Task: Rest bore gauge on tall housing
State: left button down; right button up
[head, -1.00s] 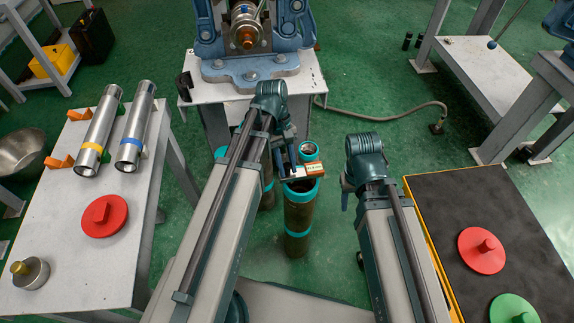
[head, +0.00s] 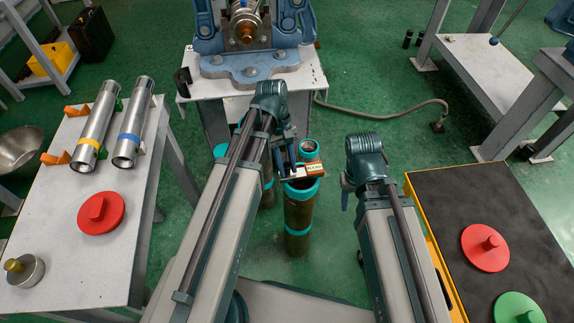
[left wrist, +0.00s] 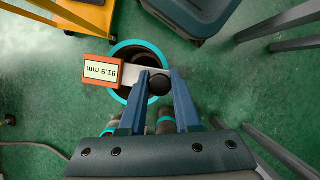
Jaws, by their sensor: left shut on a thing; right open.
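In the head view the gauge (head: 312,168) lies over the mouth of the tall housing (head: 298,215), a dark cylinder with teal bands. In the left wrist view the housing's teal rim (left wrist: 140,44) shows below the gauge; I cannot tell whether they touch. My right gripper (head: 345,187) is open and empty, to the right of the housing.
Other teal-rimmed cylinders (head: 309,149) stand close behind the housing. A vise (head: 246,40) on a white stand is at the back. The left table (head: 60,240) holds two metal tubes and a red disc. A black-topped cart (head: 450,200) with red and green discs stands right.

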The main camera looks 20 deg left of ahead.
pick_arm(q)
jog(key=shift+f+b, duration=0.35)
jog(key=shift+b, duration=0.05)
dwell(0.5)
jog(key=c, duration=0.5)
grip_release()
jog(key=shift+c, duration=0.2)
jog(key=shift+r, duration=0.1)
jog(key=shift+r+p, duration=3.4)
jog(key=shift+p, duration=0.15)
